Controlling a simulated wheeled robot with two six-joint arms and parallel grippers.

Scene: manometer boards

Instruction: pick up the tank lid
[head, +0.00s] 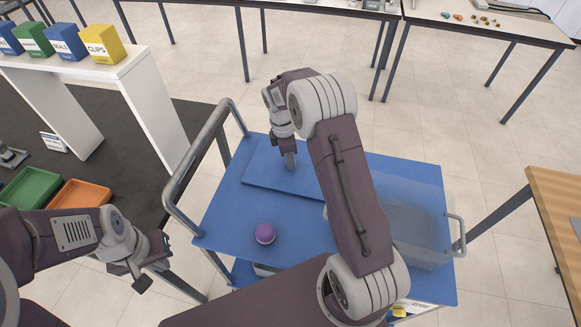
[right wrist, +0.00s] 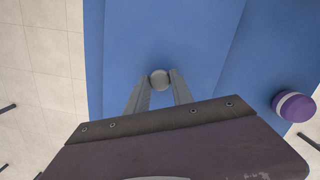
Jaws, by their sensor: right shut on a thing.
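The tank lid (head: 262,177) is a flat blue panel with a grey round knob (right wrist: 159,79), lying on or just above the blue cart top (head: 222,220). The lid also shows in the right wrist view (right wrist: 195,45). My right gripper (head: 289,158) points down over the lid, and its fingers (right wrist: 158,92) are shut on the knob. The clear tank (head: 415,225) stands on the right of the cart, partly behind my right arm. My left gripper (head: 152,263) is open and empty, left of the cart.
A purple round object (head: 265,233) with a pale band sits on the cart near the lid. The cart has a grey handle rail (head: 195,155) on its left. A white bench (head: 140,85) with labelled boxes stands left; a wooden table (head: 555,215) stands right.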

